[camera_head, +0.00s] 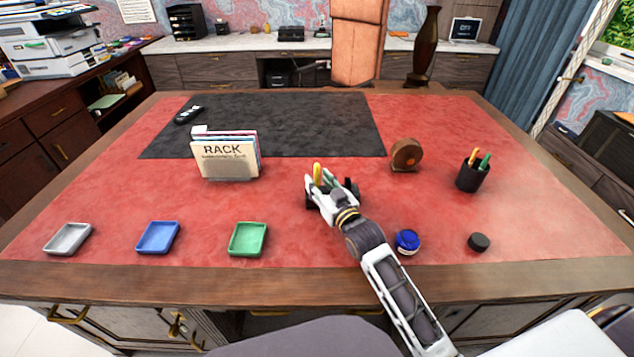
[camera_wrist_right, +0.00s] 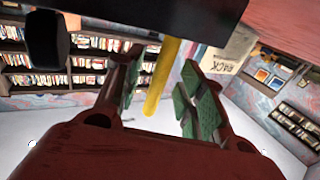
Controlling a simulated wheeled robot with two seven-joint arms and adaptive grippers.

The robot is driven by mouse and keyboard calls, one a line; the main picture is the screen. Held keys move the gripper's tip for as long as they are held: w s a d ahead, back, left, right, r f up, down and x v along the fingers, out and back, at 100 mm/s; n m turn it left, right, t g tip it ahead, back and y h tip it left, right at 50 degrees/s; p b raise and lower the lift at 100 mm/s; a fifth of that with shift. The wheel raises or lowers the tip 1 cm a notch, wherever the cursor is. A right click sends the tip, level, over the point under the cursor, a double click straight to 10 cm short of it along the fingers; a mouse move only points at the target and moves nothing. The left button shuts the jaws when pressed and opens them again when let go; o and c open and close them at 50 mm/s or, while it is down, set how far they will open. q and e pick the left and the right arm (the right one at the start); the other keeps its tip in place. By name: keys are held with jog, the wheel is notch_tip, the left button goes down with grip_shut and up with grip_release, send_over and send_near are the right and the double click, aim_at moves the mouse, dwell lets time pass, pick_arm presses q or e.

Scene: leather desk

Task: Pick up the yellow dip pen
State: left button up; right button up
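The yellow dip pen (camera_head: 317,172) shows as a short upright yellow piece at my right gripper, right of the centre of the desk. In the right wrist view the yellow pen (camera_wrist_right: 162,75) is a slanted rod between the two fingers. Its upper end there meets a dark shape (camera_wrist_right: 165,22) that I cannot identify. My right gripper (camera_head: 324,180) has its fingers around the pen; in the wrist view the gripper (camera_wrist_right: 160,95) shows green pads with gaps on both sides of the pen. The pen's lower part is hidden in the head view. My left gripper is not in view.
A book rack (camera_head: 228,158) stands to the left of the gripper. A brown round object (camera_head: 406,154), a black pen cup (camera_head: 473,175), a blue jar (camera_head: 407,241) and a black disc (camera_head: 479,242) are to the right. Grey (camera_head: 68,239), blue (camera_head: 158,237) and green (camera_head: 248,239) trays line the front left.

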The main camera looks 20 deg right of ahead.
jog(key=shift+w+a, duration=0.15)
jog(key=shift+w, duration=0.6)
grip_shut()
